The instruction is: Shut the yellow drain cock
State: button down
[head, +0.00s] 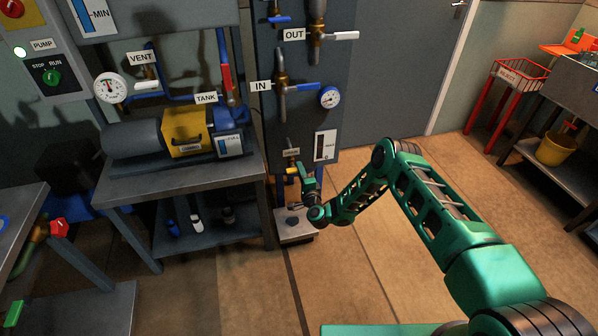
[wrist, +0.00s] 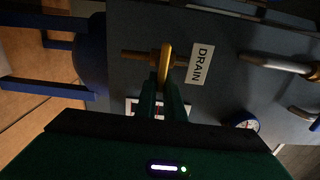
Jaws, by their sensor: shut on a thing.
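The yellow drain cock (head: 291,170) sits low on the blue-grey panel, under the IN pipe. In the wrist view its yellow lever (wrist: 166,58) appears to lie across a short brass pipe (wrist: 137,56), beside a white DRAIN label (wrist: 201,63). My gripper (head: 303,172) is at the cock in the head view. In the wrist view my gripper's two dark fingers (wrist: 166,82) are closed on the near end of the yellow lever. The fingers hide that end of the lever.
The IN valve with a blue lever (head: 302,87) and a gauge (head: 329,97) are above. A level gauge (head: 325,146) is just right of the cock. A bench with a yellow pump (head: 186,131) stands left. A small grey tray (head: 296,228) lies below. Open floor is to the right.

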jog(key=shift+s+d+f, duration=0.1)
jog(key=shift+d+f, duration=0.15)
jog(key=shift+f, duration=0.1)
jog(key=c, duration=2)
grip_release()
jog(key=shift+o, duration=0.7)
jog(key=shift+a+r, duration=0.15)
jog(key=v, duration=1)
jog(key=shift+s, duration=0.2)
